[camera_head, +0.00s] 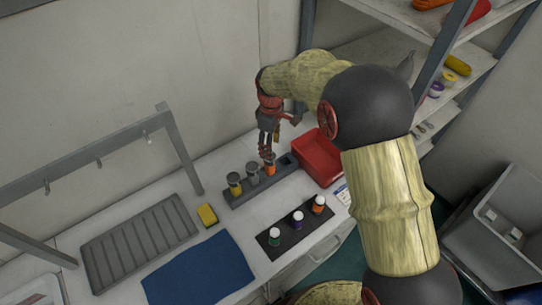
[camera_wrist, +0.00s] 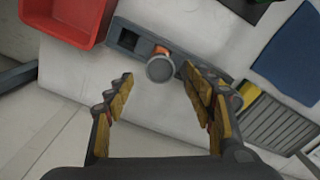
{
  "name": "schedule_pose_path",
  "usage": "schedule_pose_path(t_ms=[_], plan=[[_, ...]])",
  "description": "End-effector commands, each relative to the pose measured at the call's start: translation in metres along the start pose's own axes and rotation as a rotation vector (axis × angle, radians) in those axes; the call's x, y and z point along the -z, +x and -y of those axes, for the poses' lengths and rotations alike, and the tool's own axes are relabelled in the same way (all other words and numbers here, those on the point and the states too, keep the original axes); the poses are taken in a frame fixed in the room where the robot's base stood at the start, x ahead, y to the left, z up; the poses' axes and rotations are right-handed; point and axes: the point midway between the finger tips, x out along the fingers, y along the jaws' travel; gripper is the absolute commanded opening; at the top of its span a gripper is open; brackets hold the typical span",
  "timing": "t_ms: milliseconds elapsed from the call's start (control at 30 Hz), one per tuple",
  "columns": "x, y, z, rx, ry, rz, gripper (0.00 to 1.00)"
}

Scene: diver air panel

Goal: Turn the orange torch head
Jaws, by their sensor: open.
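The orange torch (camera_head: 270,168) stands upright at the right part of a dark grey rack (camera_head: 240,196) on the bench. In the wrist view its round grey top (camera_wrist: 160,69) shows from above, with orange (camera_wrist: 161,50) beside it. My gripper (camera_head: 267,150) hangs just above this torch in the head view and partly covers it. In the wrist view my gripper (camera_wrist: 158,76) is open, its yellow-padded fingers on either side of the grey top with gaps. Nothing is held.
A red bin (camera_head: 318,158) stands close right of the rack. A dark mat (camera_head: 268,250) with three small capped bottles lies in front. A yellow block (camera_head: 207,214), a blue mat (camera_head: 200,270) and a ribbed grey tray (camera_head: 135,245) lie left. A metal frame (camera_head: 182,150) rises behind.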

Motion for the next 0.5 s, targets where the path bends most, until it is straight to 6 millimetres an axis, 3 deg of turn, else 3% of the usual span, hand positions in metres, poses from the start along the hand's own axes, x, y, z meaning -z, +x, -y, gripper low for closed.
schedule_pose_path(t_ms=[267,500], plan=[[0.002,-0.002,-0.002,-0.004,-0.162,-0.003,0.54],[0.001,0.027,-0.002,-0.002,-0.167,-0.001,0.54]])
